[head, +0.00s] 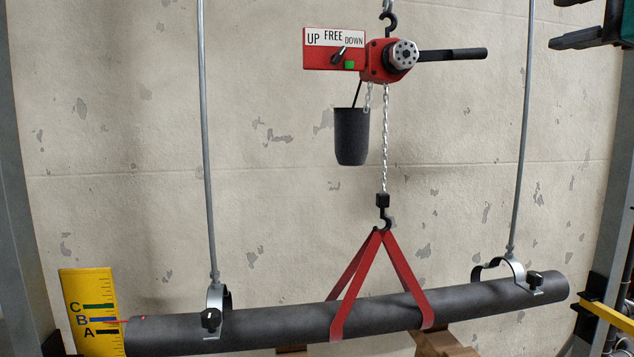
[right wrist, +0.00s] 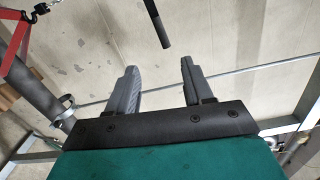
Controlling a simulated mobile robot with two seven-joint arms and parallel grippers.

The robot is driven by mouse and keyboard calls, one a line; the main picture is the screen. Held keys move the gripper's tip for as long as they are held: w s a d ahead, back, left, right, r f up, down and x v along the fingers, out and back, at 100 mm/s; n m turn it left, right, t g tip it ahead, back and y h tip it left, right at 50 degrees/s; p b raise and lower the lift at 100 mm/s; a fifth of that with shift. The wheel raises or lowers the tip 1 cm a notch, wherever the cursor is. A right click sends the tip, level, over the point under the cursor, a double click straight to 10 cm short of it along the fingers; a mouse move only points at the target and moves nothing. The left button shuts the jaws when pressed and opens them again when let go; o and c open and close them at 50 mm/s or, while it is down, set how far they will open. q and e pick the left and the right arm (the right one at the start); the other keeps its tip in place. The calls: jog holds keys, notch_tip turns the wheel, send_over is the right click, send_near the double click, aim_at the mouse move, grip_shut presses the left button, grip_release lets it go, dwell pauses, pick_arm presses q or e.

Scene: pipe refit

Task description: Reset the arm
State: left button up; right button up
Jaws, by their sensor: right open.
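My right gripper (head: 558,22) is at the top right of the head view, open and empty, in front of the wall. In the right wrist view its two fingers (right wrist: 160,68) stand apart with nothing between them. My left gripper is not in view. A dark grey pipe (head: 275,321) hangs in a red sling (head: 408,280) on the hook (head: 384,222) of a red chain hoist (head: 378,70). The hoist's black handle (head: 455,54) points right. It also shows in the right wrist view (right wrist: 157,24), beyond the fingers and apart from them.
A yellow gauge (head: 85,290) marked C, B, A stands at the pipe's left end, a red pointer near B. Wooden supports (head: 443,342) show below. Metal posts flank the scene.

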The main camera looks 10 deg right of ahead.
jog(key=w+a+f+g+y, duration=0.3)
jog(key=w+a+f+y, duration=0.35)
jog(key=a+f, duration=0.35)
jog(key=a+f+m+g+y, duration=0.2)
jog(key=a+f+m+y, duration=0.35)
jog(key=a+f, duration=0.35)
jog(key=a+f+m+g+y, duration=0.1)
jog(key=a+f+m+y, duration=0.4)
jog(key=f, duration=0.7)
jog(key=s+d+f+m+t+h, duration=0.1)
jog(key=s+f+m+t+h, duration=0.15)
jog(key=f+m+h, duration=0.7)
jog(key=s+d+f+m+t+h, duration=0.1)
jog(key=s+f+m+t+h, duration=0.2)
jog(key=f+m, duration=1.35)
jog(key=s+d+f+m+g+h, duration=0.1)
jog(key=s+f+m+g+h, duration=0.3)
jog(key=s+f+m, duration=1.1)
notch_tip(320, 180, down, 4)
jog(key=s+g, duration=0.2)
jog(key=shift+s+d+f+h, duration=0.15)
jog(key=shift+s+d+h, duration=0.1)
jog(key=shift+s+h, duration=0.1)
jog(key=shift+w+g, duration=0.1)
jog(key=shift+g, duration=0.15)
